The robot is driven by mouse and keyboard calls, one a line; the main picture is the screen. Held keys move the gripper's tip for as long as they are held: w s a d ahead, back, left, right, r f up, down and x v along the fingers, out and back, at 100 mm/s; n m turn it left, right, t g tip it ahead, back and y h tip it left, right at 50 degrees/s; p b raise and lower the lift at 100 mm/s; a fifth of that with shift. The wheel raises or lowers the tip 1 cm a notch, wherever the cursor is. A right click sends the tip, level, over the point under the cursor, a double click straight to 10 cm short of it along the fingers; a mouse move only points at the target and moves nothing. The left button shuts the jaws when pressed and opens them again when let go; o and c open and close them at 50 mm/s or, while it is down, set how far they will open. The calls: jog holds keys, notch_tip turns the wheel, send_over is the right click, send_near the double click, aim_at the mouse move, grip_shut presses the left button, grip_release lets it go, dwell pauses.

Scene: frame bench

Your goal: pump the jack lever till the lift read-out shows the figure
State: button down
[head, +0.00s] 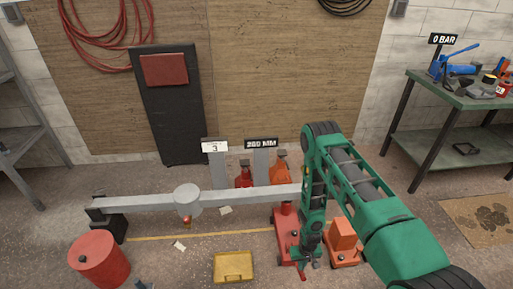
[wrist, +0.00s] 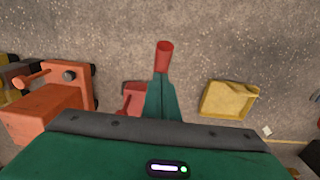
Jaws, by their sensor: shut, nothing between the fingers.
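The red jack (head: 286,238) stands on the floor under the right part of a long grey beam (head: 245,197), partly hidden by my arm. A lever with a red grip (wrist: 164,57) shows in the wrist view, its end sticking out past my fingertips. My gripper (head: 303,264) is low beside the red jack, fingers shut and empty; it also shows in the wrist view (wrist: 162,84). Whether the fingers touch the lever or are just above it, I cannot tell. The lift read-out (head: 261,143) seems to show 260 MM. A white card (head: 214,146) shows a 3.
An orange jack (head: 343,241) stands close on the right. A yellow tray (head: 233,266) lies on the floor to the left, with a red drum (head: 99,259) further left. A green bench (head: 455,92) with a 0 BAR sign (head: 443,39) stands at the right.

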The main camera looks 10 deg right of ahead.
jog(key=shift+s+f, duration=0.1)
jog(key=shift+f, duration=3.9)
jog(key=shift+s+r, duration=0.1)
jog(key=shift+r, duration=3.95)
jog(key=shift+f, duration=0.1)
jog(key=shift+f, duration=4)
jog(key=shift+s+r, duration=0.1)
jog(key=shift+r, duration=4)
